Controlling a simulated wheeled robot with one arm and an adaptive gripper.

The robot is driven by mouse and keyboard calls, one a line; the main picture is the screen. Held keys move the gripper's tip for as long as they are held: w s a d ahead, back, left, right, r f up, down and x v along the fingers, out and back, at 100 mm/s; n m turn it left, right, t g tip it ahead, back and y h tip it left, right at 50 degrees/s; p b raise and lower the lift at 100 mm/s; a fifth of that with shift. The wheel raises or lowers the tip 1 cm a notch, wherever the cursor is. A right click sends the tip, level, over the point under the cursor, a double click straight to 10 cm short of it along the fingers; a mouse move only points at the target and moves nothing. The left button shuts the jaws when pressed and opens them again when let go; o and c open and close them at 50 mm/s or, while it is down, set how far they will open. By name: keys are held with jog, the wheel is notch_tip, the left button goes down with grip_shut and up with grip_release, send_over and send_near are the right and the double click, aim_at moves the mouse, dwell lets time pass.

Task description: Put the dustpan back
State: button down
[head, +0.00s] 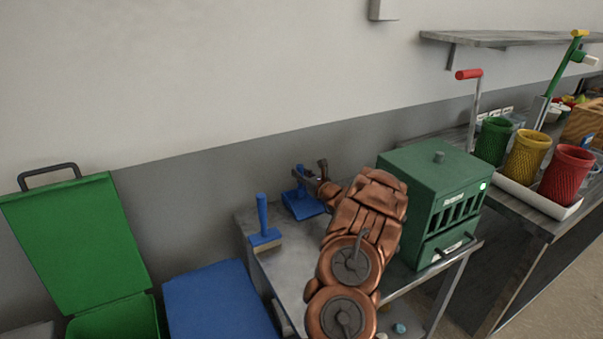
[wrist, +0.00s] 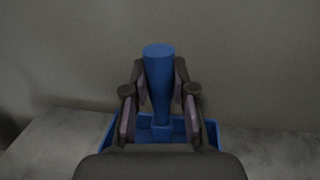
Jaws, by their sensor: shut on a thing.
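The blue dustpan (head: 302,204) is at the back of the grey metal table, near the wall, in the head view. In the wrist view its upright handle (wrist: 158,75) stands between the fingers, and its pan (wrist: 209,130) shows behind and beside them. My gripper (head: 311,179) is shut on the handle; it also shows in the wrist view (wrist: 158,100). The pan is at or just above the table top; I cannot tell whether it touches. My arm and gripper hide part of the dustpan.
A blue hand brush (head: 264,228) stands on the table left of the dustpan. A green slotted box (head: 436,190) is close on the right of my arm. A blue-lidded bin (head: 218,300) and an open green bin (head: 78,240) stand at the left. Green, yellow and red baskets (head: 567,175) are farther right.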

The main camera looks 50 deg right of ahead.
jog(key=shift+f, duration=0.15)
jog(key=c, duration=0.9)
grip_release()
jog(key=shift+c, duration=0.2)
jog(key=shift+r, duration=0.25)
jog(key=shift+s+f, duration=0.15)
jog(key=shift+s, duration=0.25)
jog(key=s+a+b, duration=0.1)
jog(key=s+b, duration=0.1)
jog(key=s, duration=0.9)
jog(key=shift+a, duration=0.4)
